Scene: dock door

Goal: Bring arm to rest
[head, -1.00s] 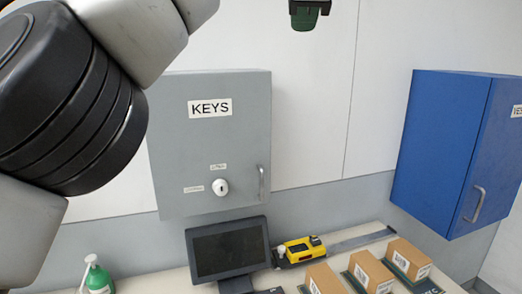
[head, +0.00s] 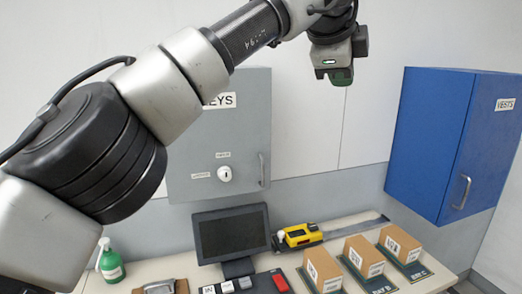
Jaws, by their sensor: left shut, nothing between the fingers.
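My left arm comes in from the left and reaches across the upper part of the head view. My left gripper (head: 336,76) hangs at its end, pointing down, in front of the white wall between the grey and blue cabinets. It is shut and empty, well above the bench and apart from everything. My right gripper is not in view.
A grey key cabinet (head: 235,150) is partly hidden behind my arm. A blue vest cabinet (head: 430,140) hangs at right. The bench (head: 150,270) below holds a monitor (head: 231,234), a yellow device (head: 299,235), several cardboard boxes (head: 362,257) and a green bottle (head: 110,263).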

